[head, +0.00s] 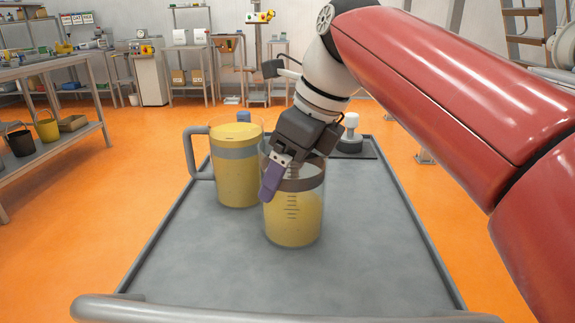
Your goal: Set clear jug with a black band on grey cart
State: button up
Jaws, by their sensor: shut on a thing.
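The clear jug with a black band (293,222) is at the middle of the grey cart (350,265), holding yellow contents and showing dark measuring marks on its side. It looks upright. My gripper (272,184) reaches down to its rim from above and is shut on it, with a purple finger outside the near left wall. The other finger and the jug's handle are hidden. I cannot tell whether the jug's base touches the cart top. A second clear jug (233,180) with a grey band and a grey handle stands behind it to the left, also filled with yellow.
A white-knobbed item (350,128) stands on a dark mat (366,150) at the cart's far right. A small blue object (243,116) shows behind the second jug. The cart's near half is clear, bounded by a grey handle rail (250,308). A workbench (50,75) stands at left.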

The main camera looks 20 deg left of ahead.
jog(key=o, duration=1.3)
